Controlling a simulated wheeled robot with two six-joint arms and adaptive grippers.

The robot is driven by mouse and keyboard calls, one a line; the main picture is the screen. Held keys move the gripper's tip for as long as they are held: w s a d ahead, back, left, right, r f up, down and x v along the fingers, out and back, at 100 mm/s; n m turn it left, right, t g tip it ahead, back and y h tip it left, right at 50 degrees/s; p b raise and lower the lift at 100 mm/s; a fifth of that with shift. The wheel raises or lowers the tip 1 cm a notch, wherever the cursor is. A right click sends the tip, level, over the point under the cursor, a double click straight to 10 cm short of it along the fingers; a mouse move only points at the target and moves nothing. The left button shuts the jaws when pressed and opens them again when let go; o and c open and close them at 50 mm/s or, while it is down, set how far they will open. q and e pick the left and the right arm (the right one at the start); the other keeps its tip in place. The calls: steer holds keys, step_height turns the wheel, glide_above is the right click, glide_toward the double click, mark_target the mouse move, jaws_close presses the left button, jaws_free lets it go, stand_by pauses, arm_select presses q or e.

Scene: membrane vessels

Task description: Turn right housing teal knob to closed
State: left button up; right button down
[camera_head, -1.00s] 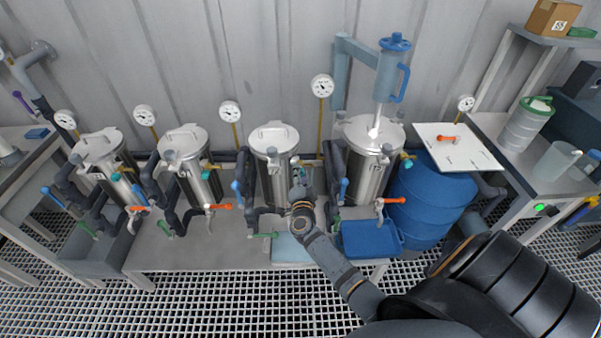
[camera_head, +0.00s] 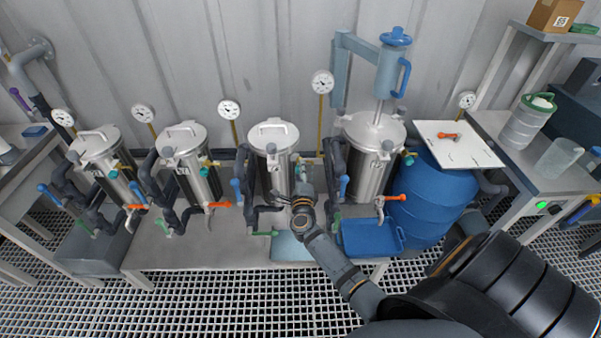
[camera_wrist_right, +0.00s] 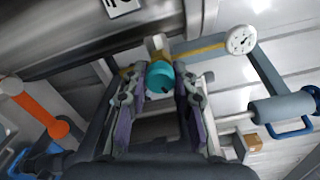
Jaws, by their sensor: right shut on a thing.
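My right gripper (camera_head: 302,168) is at the right side of the third steel housing (camera_head: 274,165) from the left. In the right wrist view its two fingers (camera_wrist_right: 160,82) are shut on a round teal knob (camera_wrist_right: 160,75), which has a small dark mark on its face. In the head view the gripper hides this knob. The fourth housing (camera_head: 371,166), at the far right of the row, has its own teal knob (camera_head: 408,158), with no gripper on it. My left gripper is not in view.
An orange-handled valve (camera_head: 395,198) and a blue handle (camera_head: 343,186) stand right of the gripper. Blue and black pipe fittings (camera_head: 238,190) are on its left. A blue tray (camera_head: 370,238) lies below on the bench. A blue drum (camera_head: 430,205) stands at right.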

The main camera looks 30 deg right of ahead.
steer(key=shift+f+m+b, duration=0.1)
steer(key=shift+m+b, duration=0.3)
steer(key=shift+m, duration=1.1)
steer(key=c, duration=1.1)
jaws_free()
steer(key=shift+o, duration=0.2)
steer(key=v, duration=1.2)
